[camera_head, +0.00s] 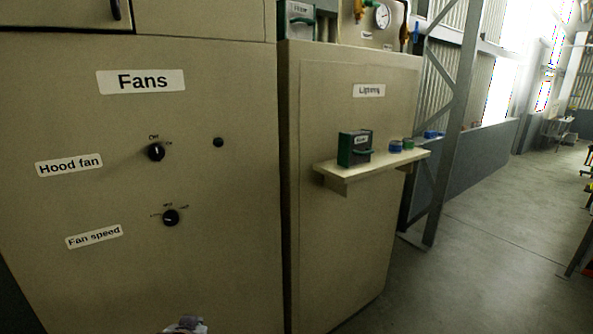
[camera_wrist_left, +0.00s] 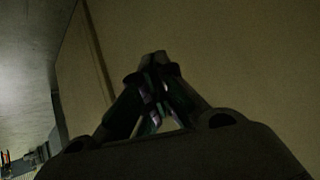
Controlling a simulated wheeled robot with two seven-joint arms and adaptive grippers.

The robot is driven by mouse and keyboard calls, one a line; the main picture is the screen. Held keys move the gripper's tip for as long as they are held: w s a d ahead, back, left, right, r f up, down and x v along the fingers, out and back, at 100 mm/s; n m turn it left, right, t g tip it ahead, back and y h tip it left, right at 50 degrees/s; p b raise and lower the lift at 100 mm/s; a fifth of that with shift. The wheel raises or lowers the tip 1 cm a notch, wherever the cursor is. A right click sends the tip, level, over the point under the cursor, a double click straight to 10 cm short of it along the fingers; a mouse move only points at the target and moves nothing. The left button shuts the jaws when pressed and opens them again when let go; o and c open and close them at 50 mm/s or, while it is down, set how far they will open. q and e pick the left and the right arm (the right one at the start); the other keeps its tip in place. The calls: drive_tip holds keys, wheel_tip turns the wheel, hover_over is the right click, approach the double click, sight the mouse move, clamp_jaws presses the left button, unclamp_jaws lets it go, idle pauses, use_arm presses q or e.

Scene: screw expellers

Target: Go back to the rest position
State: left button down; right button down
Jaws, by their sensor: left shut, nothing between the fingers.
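My left gripper (camera_wrist_left: 154,60) shows in the left wrist view with its fingertips together and nothing between them. A plain beige panel surface lies beyond it, and I cannot tell how far off it is. In the head view a small grey and white piece, possibly part of my arm, shows at the bottom edge. My right gripper is not in view.
A beige cabinet labelled Fans (camera_head: 230,255) fills the left, with a Hood fan knob (camera_head: 156,152) and a Fan speed knob (camera_head: 171,218). A second cabinet (camera_head: 345,245) bears a shelf (camera_head: 345,172) holding a dark green box (camera_head: 352,149). Open floor (camera_head: 500,240) lies right.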

use_arm(q)
drive_tip(key=s+d+f+m+g+h, duration=0.1)
drive_tip(key=s+d+f+g, duration=0.15)
drive_tip(key=s+f, duration=0.45)
drive_tip(key=s+d+f+m+g+h, duration=0.1)
drive_tip(key=s+f+g+h, duration=0.2)
drive_tip(key=s, duration=0.7)
wheel_tip(320, 180, down, 32)
drive_tip(key=s+a+f+g+y, duration=0.1)
drive_tip(key=s+a+y, duration=0.1)
drive_tip(key=s+a+f, duration=0.4)
drive_tip(key=s+f, duration=0.6)
drive_tip(key=s+a+f+g, duration=0.1)
drive_tip(key=s+a+f, duration=0.2)
drive_tip(key=s+f, duration=0.7)
drive_tip(key=shift+s+a+m, duration=0.4)
drive_tip(key=shift+s, duration=0.05)
